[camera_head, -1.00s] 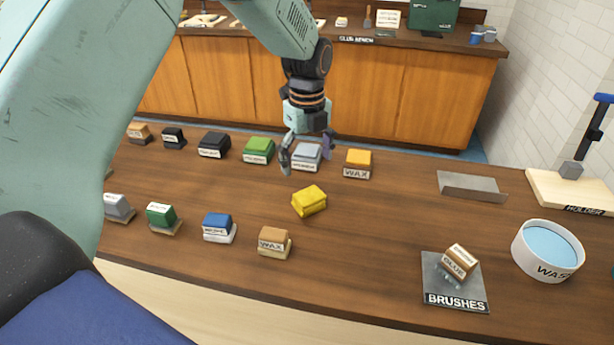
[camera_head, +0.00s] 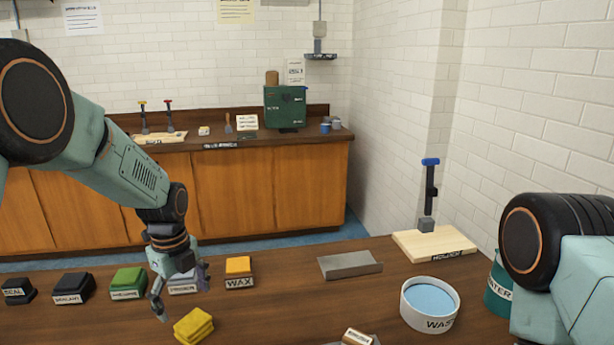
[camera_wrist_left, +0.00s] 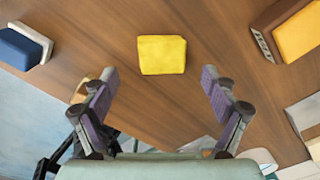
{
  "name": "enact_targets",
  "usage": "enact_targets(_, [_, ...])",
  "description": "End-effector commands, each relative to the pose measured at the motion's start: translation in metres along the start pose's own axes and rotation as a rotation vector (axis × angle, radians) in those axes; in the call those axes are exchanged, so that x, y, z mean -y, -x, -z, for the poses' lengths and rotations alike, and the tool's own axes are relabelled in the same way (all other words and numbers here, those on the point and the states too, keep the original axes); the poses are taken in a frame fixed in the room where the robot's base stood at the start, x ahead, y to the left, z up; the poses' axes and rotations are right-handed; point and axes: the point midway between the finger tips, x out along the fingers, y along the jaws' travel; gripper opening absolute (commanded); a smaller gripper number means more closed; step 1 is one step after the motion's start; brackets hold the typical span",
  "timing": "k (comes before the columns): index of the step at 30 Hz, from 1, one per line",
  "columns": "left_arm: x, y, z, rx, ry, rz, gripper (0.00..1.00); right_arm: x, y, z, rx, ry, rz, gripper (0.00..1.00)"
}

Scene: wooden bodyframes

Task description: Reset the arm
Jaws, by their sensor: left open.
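My left gripper (camera_head: 182,294) hangs over the worktable (camera_head: 285,285) with its fingers pointing down. It is open and empty. A yellow block (camera_head: 194,326) lies on the table close below the fingers. In the left wrist view the yellow block (camera_wrist_left: 162,55) shows beyond the two parted fingertips (camera_wrist_left: 158,76), with nothing between them. Part of my right arm (camera_head: 560,250) shows at the right edge; its gripper is out of view.
Labelled blocks, including WAX (camera_head: 239,273) and a green one (camera_head: 128,284), line up near the left gripper. A grey metal tray (camera_head: 349,264), a water bowl (camera_head: 430,305) and a wooden holder board (camera_head: 433,244) stand to the right. A rear bench (camera_head: 235,190) stands behind.

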Motion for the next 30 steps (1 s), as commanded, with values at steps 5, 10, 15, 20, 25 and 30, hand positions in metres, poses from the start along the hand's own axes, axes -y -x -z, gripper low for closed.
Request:
enact_targets(5, [-0.001, -0.032, 0.000, -0.001, -0.001, -0.003, 0.86, 0.000, 0.001, 0.000, 0.000, 0.000, 0.000, 0.73])
enact_targets(10, [-0.001, -0.061, 0.000, -0.001, -0.002, -0.003, 0.86, 0.000, 0.002, 0.000, 0.000, 0.000, 0.000, 0.73])
enact_targets(15, [0.002, -0.057, -0.001, 0.003, -0.001, 0.005, 0.86, 0.000, 0.002, 0.000, 0.000, 0.000, 0.000, 0.73])
enact_targets(20, [0.001, -0.045, 0.000, 0.001, 0.000, 0.002, 0.86, 0.000, 0.001, 0.000, 0.000, 0.000, 0.000, 0.73])
enact_targets(25, [0.000, -0.042, 0.000, 0.001, 0.000, 0.001, 0.86, 0.000, 0.001, 0.000, 0.000, 0.000, 0.000, 0.73])
enact_targets(30, [0.000, -0.042, 0.000, 0.001, 0.000, 0.001, 0.86, 0.000, 0.001, 0.000, 0.000, 0.000, 0.000, 0.73])
